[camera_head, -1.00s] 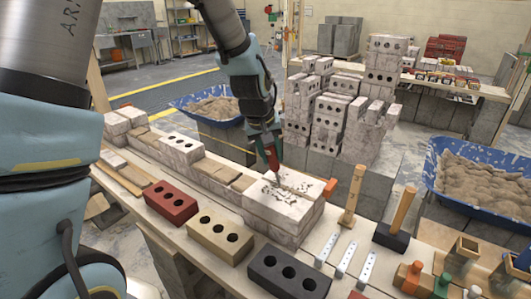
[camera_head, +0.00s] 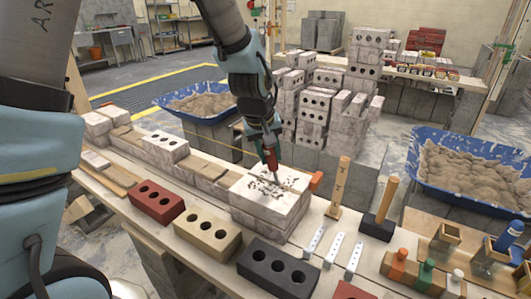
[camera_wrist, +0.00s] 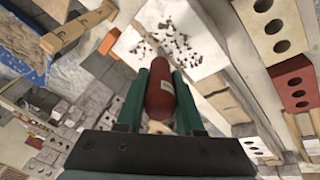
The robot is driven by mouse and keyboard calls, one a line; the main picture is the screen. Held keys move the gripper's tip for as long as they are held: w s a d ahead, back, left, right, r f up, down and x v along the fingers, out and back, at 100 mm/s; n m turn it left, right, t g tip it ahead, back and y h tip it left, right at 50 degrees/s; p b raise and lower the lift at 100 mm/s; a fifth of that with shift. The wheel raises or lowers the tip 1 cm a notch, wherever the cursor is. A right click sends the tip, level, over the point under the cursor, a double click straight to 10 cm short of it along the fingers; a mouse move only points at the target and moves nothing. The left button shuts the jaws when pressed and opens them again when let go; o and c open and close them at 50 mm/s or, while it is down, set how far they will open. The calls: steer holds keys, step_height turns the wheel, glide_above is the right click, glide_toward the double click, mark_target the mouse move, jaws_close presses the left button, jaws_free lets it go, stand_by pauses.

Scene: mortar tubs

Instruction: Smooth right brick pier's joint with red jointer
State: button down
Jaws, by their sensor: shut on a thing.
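My gripper (camera_head: 269,150) is shut on the red jointer (camera_head: 271,160), whose red handle (camera_wrist: 160,92) sits between the two green fingers in the wrist view. The jointer points down, with its tip at or just above the top of the right brick pier (camera_head: 262,215). I cannot tell whether it touches. The pier is pale, mottled brick, and its top (camera_wrist: 205,55) shows in the wrist view. Dark crumbs (camera_head: 268,188) lie scattered on that top near the tip. The handle and fingers hide part of the joint in the wrist view.
Red (camera_head: 157,201), tan (camera_head: 207,232) and black (camera_head: 277,268) cored bricks line the bench's front. A blue mortar tub (camera_head: 430,185) is at the far right. Stacked bricks (camera_head: 310,115) stand behind.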

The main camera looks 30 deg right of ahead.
steer(key=shift+s+d+p, duration=0.55)
steer(key=shift+s+d, duration=1.1)
steer(key=shift+s, duration=1.35)
step_height(320, 180, up, 6)
steer(key=w+a+p, duration=0.1)
steer(key=w+p, duration=0.1)
steer(key=p, duration=0.2)
steer(key=shift+w+a+p, duration=0.2)
steer(key=shift+w+p, duration=0.05)
steer(key=shift+p, duration=0.1)
